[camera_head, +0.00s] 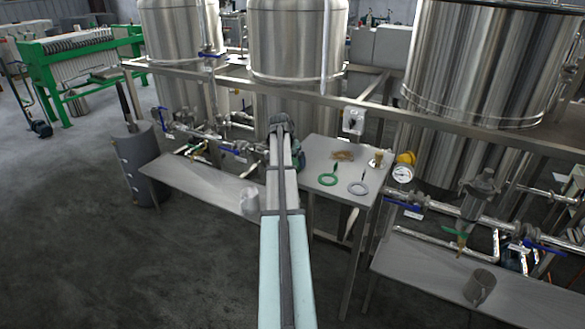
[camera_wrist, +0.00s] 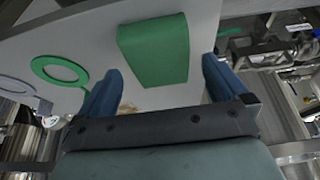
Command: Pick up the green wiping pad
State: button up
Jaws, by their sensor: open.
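The green wiping pad (camera_wrist: 153,50) is a plain green block lying on the light tabletop, at the upper middle of the wrist view. My gripper (camera_wrist: 161,68) is open, with one blue finger to the lower left of the pad and the other to its right. The pad lies ahead of the gap between the fingers, and nothing is held. I cannot tell the height of the fingers above the table. In the head view my arm reaches to the left end of the small table, and I cannot clearly make out the pad there.
The small metal table (camera_head: 318,150) also bears a green ring (camera_head: 328,179), a grey ring (camera_head: 358,190) and a brown item (camera_head: 343,155). The green ring (camera_wrist: 60,69) shows left of the pad in the wrist view. Steel tanks (camera_head: 297,40) and a frame rail stand behind.

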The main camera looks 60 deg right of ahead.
jog(key=shift+x, duration=1.05)
jog(key=shift+f, duration=0.25)
jog(key=shift+c, duration=0.5)
jog(key=c, duration=0.8)
